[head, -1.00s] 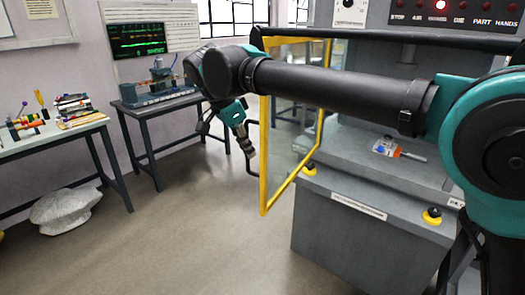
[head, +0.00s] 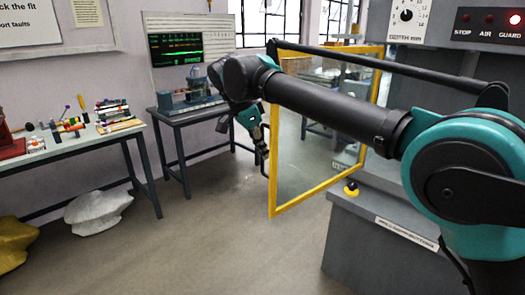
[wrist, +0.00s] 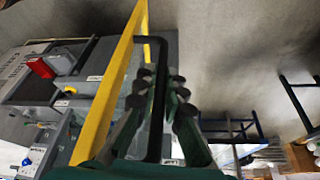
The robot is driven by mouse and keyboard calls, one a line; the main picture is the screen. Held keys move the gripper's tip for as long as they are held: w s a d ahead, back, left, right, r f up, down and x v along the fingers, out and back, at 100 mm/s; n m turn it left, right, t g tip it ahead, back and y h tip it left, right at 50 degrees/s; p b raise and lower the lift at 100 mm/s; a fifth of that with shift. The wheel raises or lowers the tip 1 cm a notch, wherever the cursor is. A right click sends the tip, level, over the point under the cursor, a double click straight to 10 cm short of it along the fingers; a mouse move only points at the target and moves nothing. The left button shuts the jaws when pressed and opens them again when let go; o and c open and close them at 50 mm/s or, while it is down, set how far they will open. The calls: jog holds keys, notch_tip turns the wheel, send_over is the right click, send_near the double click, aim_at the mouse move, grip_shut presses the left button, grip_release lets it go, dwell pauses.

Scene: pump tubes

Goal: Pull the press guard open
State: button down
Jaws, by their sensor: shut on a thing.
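The press guard is a clear panel in a yellow frame (head: 318,197), standing out at an angle from the grey press in the head view. Its yellow edge also shows in the wrist view (wrist: 108,92). A black bar handle (wrist: 158,110) is on its outer side. My gripper (head: 261,143) is at the guard's left edge. In the wrist view my gripper (wrist: 159,86) has its fingers on both sides of the handle, shut on it. The exact contact is partly hidden by the fingers, and my arm crosses in front of the guard's upper part.
The grey press base (head: 372,245) stands at right, with a yellow-and-black button (head: 351,188) on top. A red lamp (head: 515,19) is lit above. A workbench (head: 85,137) and an instrument table (head: 190,115) stand at left.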

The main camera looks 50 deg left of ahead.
jog(key=c, duration=1.6)
grip_release()
jog(key=v, duration=1.2)
